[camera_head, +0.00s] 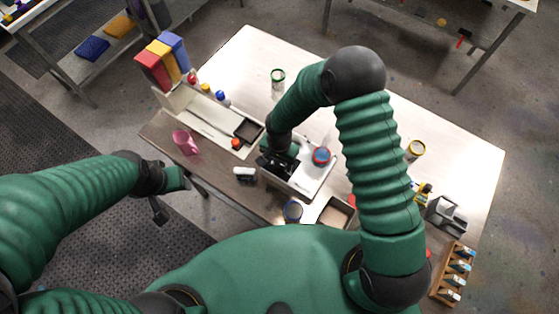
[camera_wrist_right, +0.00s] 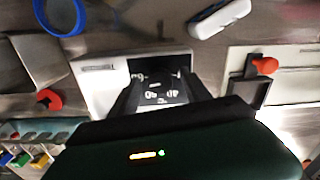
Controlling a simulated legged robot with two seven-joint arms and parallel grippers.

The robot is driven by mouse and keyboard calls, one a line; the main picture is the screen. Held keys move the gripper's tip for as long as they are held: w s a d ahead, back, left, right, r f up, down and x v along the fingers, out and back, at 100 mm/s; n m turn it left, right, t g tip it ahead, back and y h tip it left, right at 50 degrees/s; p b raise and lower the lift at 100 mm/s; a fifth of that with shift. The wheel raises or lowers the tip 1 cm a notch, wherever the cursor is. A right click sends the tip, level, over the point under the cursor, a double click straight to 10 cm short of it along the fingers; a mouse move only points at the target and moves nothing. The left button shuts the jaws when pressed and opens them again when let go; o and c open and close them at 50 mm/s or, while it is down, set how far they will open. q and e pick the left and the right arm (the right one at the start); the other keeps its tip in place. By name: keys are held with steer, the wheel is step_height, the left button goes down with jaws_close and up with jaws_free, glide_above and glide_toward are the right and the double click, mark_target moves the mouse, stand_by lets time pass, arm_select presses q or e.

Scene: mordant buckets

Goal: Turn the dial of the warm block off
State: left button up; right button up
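My right gripper (camera_head: 272,166) is at this front. In the wrist view its two dark fingers (camera_wrist_right: 160,84) stand apart over the panel. I cannot make out the dial clearly or tell whether the fingers touch it. My left gripper (camera_head: 172,190) hangs off the table's left front edge; its fingers are unclear.
A white-and-dark small object (camera_head: 245,175) and a blue-rimmed can (camera_head: 292,210) stand close to the block. A dark square tray (camera_head: 248,130) and an open box (camera_head: 335,214) flank the block. The far tabletop is largely clear.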

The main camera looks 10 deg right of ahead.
mark_target(279, 164)
steer(key=shift+w+r, duration=0.1)
steer(key=shift+w+r, duration=0.1)
steer(key=shift+r, duration=0.3)
step_height(279, 164, up, 16)
steer(key=b, duration=0.3)
steer(key=shift+f, duration=0.1)
